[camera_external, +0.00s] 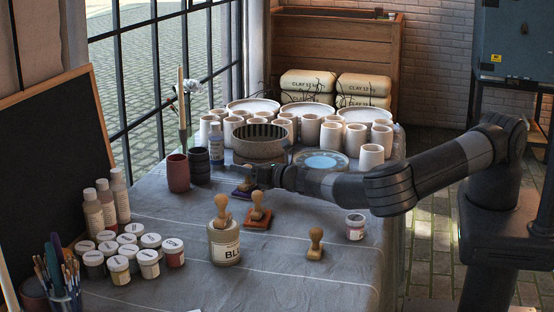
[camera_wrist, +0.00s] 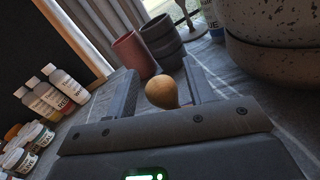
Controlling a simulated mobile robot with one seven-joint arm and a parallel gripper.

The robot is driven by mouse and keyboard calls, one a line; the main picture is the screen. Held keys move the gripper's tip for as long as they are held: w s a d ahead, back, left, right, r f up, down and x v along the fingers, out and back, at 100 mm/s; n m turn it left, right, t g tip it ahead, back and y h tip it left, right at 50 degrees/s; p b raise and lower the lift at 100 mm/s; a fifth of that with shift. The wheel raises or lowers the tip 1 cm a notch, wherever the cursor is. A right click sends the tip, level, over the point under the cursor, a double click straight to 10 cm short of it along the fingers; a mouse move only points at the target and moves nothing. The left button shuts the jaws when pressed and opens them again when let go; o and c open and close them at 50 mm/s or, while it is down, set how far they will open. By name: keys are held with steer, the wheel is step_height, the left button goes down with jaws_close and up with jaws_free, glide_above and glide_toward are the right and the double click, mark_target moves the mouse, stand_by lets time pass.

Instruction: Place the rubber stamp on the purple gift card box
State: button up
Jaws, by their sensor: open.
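In the wrist view, a round wooden stamp handle (camera_wrist: 161,90) shows between the two fingers of my gripper (camera_wrist: 160,84), with a gap on each side. My gripper (camera_external: 256,176) is open and low over the table in the external view. A small purple block (camera_external: 241,192) lies just below its tip, partly hidden; whether it is the gift card box is unclear. Other wooden-handled stamps stand on an orange-brown block (camera_external: 257,224), on a jar labelled BL (camera_external: 224,244) and on the bare cloth (camera_external: 315,244).
A dark red cup (camera_external: 178,173) and a dark grey cup (camera_external: 198,165) stand left of my gripper. A speckled pot (camera_external: 262,146) and many white cups stand behind it. Paint jars (camera_external: 118,270) crowd the front left. A small jar (camera_external: 355,227) stands right; the front-right cloth is clear.

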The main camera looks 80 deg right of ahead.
steer(key=v, duration=0.6)
steer(key=shift+s, duration=0.4)
